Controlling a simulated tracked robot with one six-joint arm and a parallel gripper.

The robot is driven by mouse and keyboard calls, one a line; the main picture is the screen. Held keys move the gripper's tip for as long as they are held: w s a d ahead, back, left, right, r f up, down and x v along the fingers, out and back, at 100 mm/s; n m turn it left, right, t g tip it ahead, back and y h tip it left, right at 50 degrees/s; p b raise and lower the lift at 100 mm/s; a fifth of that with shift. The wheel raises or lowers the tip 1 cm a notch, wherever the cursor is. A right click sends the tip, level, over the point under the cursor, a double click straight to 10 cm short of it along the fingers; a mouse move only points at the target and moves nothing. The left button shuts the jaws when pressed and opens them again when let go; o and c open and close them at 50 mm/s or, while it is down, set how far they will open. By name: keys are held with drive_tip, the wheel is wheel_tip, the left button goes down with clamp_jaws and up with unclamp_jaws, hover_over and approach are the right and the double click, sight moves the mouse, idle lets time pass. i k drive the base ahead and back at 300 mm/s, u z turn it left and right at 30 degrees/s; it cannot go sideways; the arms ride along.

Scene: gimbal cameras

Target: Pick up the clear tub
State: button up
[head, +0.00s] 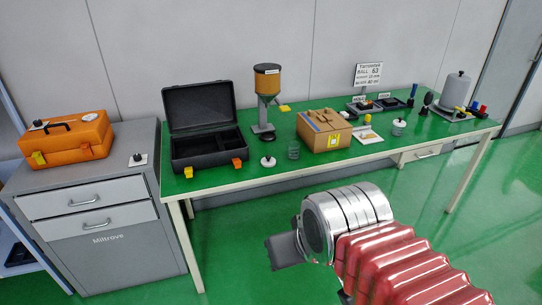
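A small see-through tub (293,150) stands upright on the green-topped table, near its front edge. The green surface shows through it. It sits between a white lid-like disc with a dark knob (268,162) and a cardboard box (324,131). My gripper (278,252) is at the lower middle of the view, in front of the table and well apart from the tub. Only its dark grey end shows, so I cannot tell its fingers apart. No object is visible in it.
An open black case (203,153) stands left of the tub, with a brown-topped dispenser (267,95) behind. Right are a white board (368,138), a white-lidded jar (398,127) and a grey cylinder (455,90). A drawer cabinet (95,225) holds an orange case (68,140). The front floor is clear.

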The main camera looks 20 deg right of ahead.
sight(294, 150)
drive_tip(key=u, duration=0.4)
drive_tip(key=i, duration=1.5)
drive_tip(key=u, duration=0.05)
